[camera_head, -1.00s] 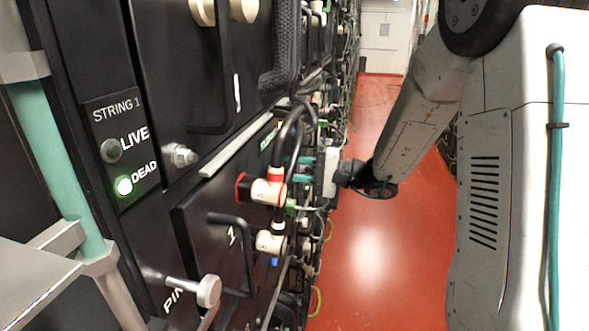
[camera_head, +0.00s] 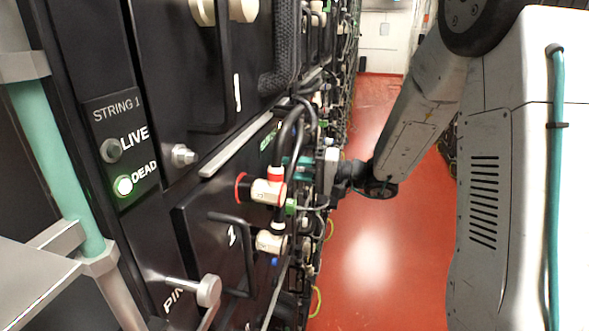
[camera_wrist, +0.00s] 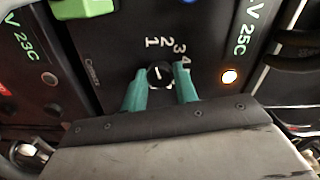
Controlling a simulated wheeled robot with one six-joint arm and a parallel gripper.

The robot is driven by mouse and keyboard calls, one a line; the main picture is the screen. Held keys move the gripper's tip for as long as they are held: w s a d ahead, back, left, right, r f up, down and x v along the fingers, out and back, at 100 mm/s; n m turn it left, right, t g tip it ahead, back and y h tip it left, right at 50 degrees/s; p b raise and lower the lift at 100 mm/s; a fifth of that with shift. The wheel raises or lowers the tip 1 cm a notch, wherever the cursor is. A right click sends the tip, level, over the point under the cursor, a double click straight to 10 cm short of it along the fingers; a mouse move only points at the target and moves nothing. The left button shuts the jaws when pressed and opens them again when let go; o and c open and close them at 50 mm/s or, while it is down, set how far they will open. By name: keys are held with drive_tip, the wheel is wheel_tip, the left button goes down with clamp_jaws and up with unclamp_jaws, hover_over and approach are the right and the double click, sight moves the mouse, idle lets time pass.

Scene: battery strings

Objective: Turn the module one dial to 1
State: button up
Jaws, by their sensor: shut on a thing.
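In the wrist view the dial (camera_wrist: 160,74) is a small round black knob with a white pointer mark, on a black panel. The numbers 1 to 4 run in an arc above and to its right. The mark points up, slightly left, towards the 1. My gripper (camera_wrist: 160,88) has one teal finger on each side of the knob and is shut on it. In the head view my gripper (camera_head: 298,167) reaches the rack's front from the right. The dial is hidden there, and no module number shows in the wrist view.
A lit lamp (camera_wrist: 230,76) sits right of the dial, and a green part (camera_wrist: 84,8) is at upper left. In the head view, black cables (camera_head: 290,135) and cream connectors (camera_head: 268,191) crowd beside my gripper. The green DEAD lamp (camera_head: 124,186) is lit. The red aisle floor (camera_head: 372,260) is clear.

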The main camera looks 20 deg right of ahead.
drive_tip(key=o, duration=1)
drive_tip(key=shift+c, duration=0.2)
drive_tip(key=v, duration=0.7)
drive_tip(key=shift+s+d, duration=0.25)
drive_tip(key=shift+d, duration=0.1)
